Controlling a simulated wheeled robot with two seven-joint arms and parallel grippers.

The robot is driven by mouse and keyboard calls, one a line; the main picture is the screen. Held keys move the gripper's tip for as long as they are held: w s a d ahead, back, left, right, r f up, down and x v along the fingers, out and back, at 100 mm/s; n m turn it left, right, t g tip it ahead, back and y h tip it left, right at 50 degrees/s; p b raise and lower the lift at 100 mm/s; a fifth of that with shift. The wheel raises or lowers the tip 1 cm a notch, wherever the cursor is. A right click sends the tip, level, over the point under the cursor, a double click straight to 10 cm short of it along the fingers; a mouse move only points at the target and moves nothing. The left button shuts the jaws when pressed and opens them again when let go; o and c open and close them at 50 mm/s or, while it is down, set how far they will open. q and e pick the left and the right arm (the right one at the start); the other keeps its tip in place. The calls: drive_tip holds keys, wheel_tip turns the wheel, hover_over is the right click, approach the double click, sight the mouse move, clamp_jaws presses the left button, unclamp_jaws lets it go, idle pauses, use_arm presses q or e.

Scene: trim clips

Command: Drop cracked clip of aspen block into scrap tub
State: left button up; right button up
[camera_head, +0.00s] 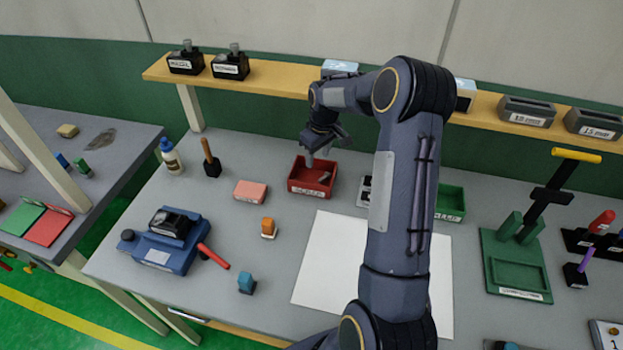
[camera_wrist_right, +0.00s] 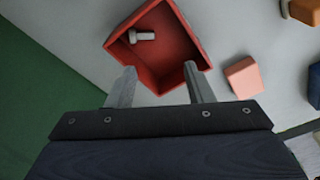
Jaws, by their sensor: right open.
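The red tub (camera_head: 299,187) stands at the back of the bench; it also shows in the right wrist view (camera_wrist_right: 184,48). A small grey clip (camera_wrist_right: 141,36) lies on its floor, near one wall. I cannot tell from here whether it is cracked. My right gripper (camera_head: 320,156) is just above the tub's back part. Its two fingers are apart in the right wrist view (camera_wrist_right: 162,84), with nothing between them. I cannot tell which block is the aspen one. My left gripper is not in view.
A pink block (camera_head: 251,190) lies left of the tub. Orange (camera_head: 268,228) and blue (camera_head: 246,283) blocks stand nearer. A blue machine (camera_head: 165,243) with a red handle is at left. A shelf (camera_head: 280,87) runs behind. White paper (camera_head: 325,262) lies partly under my arm.

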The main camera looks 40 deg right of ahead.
drive_tip(key=s+a+r, duration=0.9)
drive_tip(key=s+r, duration=0.1)
drive_tip(key=r, duration=0.2)
drive_tip(key=shift+s, duration=0.35)
drive_tip(key=shift+r, duration=0.1)
